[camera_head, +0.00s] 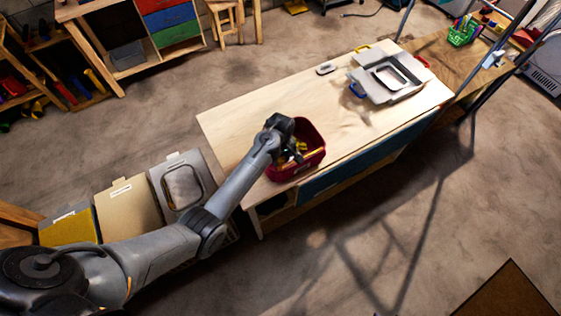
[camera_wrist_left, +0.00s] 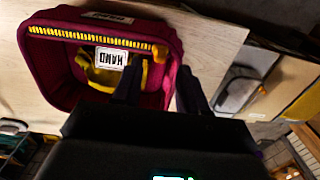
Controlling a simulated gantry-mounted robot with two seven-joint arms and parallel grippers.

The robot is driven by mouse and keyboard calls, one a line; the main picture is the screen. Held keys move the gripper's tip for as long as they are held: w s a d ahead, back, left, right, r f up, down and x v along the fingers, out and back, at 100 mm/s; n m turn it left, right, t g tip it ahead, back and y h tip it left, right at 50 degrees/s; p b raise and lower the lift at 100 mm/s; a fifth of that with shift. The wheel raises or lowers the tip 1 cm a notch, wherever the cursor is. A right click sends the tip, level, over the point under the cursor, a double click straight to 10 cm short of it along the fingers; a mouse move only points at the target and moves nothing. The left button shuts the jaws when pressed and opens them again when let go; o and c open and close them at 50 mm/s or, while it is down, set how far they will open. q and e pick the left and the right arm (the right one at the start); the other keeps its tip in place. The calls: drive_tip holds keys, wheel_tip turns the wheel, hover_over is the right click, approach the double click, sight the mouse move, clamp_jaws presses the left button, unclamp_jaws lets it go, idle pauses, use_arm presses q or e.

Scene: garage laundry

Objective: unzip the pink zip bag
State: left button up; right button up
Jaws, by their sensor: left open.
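The pink zip bag (camera_head: 312,163) stands on the wooden bench near its front left end. It looks like a deep pink, open-topped bin in the left wrist view (camera_wrist_left: 178,45). A row of yellow zip teeth (camera_wrist_left: 90,38) runs along one side of its top, with an orange-yellow piece (camera_wrist_left: 160,53) at the right end. Yellow contents and a white tag reading HAND show inside. My left gripper (camera_head: 284,128) is open at the bag's rim. In the left wrist view its dark fingers (camera_wrist_left: 158,92) appear on either side of the rim; contact is unclear. My right gripper is out of view.
The wooden bench (camera_head: 235,122) is clear around its left and middle. A small grey object (camera_head: 325,69) lies near its back edge. A grey framed case (camera_head: 375,93) occupies the right end. Upright bins (camera_head: 128,205) stand on the floor at left.

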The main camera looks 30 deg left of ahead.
sight(280, 164)
use_arm(q)
wheel_tip(280, 164, up, 7)
idle(0.3)
drive_tip(key=shift+f, duration=0.1)
drive_tip(key=s+f+g+p, duration=0.1)
drive_tip(key=s+f+g, duration=0.1)
drive_tip(key=s+f, duration=0.45)
drive_tip(key=s+f+g+p, duration=0.1)
drive_tip(key=s+f, duration=0.3)
drive_tip(key=s, duration=0.6)
drive_tip(key=s+r+m+p, duration=0.2)
drive_tip(key=s+m, duration=0.1)
drive_tip(key=s, duration=0.9)
drive_tip(key=d+r+m+t, duration=0.3)
drive_tip(key=r+m, duration=0.2)
drive_tip(key=r, duration=0.3)
drive_tip(key=d+r+m+t, duration=0.2)
drive_tip(key=r+m, duration=0.4)
drive_tip(key=r, duration=0.3)
drive_tip(key=shift+s+d+r+m+t, duration=0.15)
drive_tip(key=shift+d+m+t, duration=0.2)
drive_tip(key=shift+t, duration=0.45)
